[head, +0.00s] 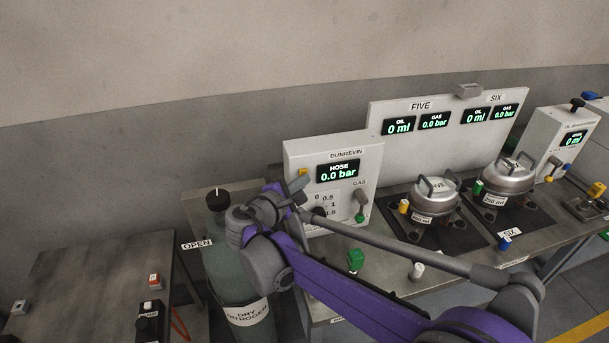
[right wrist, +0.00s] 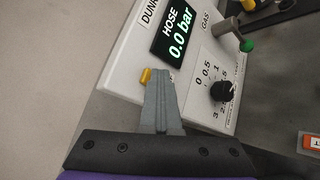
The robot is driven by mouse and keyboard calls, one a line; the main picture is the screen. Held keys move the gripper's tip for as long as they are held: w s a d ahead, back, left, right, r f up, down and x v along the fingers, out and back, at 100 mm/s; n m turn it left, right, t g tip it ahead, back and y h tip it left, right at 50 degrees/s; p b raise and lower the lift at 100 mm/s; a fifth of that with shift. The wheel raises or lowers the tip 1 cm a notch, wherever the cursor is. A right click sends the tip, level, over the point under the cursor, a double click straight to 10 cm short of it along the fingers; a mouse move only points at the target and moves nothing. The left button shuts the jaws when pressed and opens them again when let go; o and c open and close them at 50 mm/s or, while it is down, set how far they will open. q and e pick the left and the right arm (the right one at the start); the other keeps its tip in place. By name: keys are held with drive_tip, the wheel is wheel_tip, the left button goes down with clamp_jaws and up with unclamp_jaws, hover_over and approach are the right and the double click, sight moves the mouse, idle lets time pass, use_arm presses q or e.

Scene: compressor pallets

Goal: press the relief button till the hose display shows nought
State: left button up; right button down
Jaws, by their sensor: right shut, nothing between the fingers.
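The white DUNREVIN panel (head: 362,159) stands on the bench with a hose display (head: 338,170) that reads 0.0 bar. The display also reads 0.0 bar in the right wrist view (right wrist: 175,33). A small yellow button (head: 303,172) sits at the panel's left, below and left of the display in the right wrist view (right wrist: 145,77). My right gripper (head: 298,190) is shut and empty at the panel's lower left. Its fingertips (right wrist: 159,74) are right beside the yellow button; I cannot tell whether they touch it. My left gripper is not in view.
A black dial (right wrist: 223,91) and a green-tipped gas lever (head: 359,208) are on the panel. A green gas cylinder (head: 240,288) stands left of the bench. Two lidded metal pots (head: 437,198) (head: 509,178) sit to the right. A side table (head: 85,270) is at the left.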

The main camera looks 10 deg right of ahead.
drive_tip(key=shift+s, duration=0.95)
drive_tip(key=s, duration=0.5)
drive_tip(key=shift+d, duration=0.1)
